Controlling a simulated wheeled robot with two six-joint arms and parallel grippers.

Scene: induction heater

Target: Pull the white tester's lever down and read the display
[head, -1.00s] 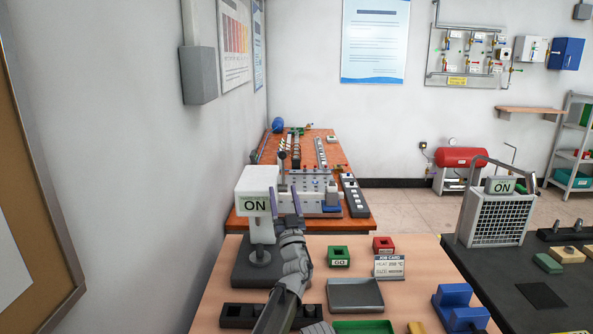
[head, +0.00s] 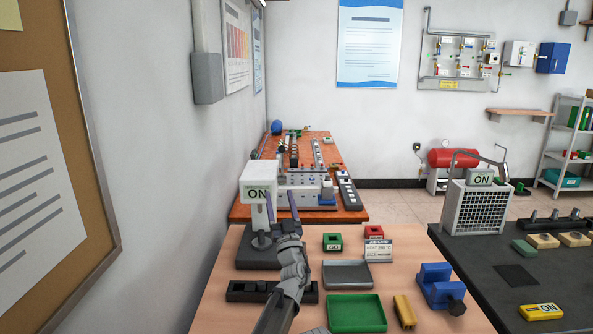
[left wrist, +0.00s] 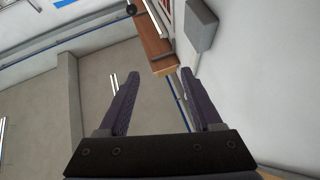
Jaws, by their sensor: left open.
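The white tester (head: 255,182) stands at the back left of the near wooden table, on a dark base (head: 258,259). My left gripper (head: 281,207) is just right of the tester's head in the head view, fingers pointing up and apart with nothing held. In the left wrist view the open fingers (left wrist: 159,102) have only the floor and a distant table edge between them. I cannot clearly make out the tester's lever. My right gripper is not in view.
The wall is close on the left. A mesh-sided unit (head: 477,205) stands at right.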

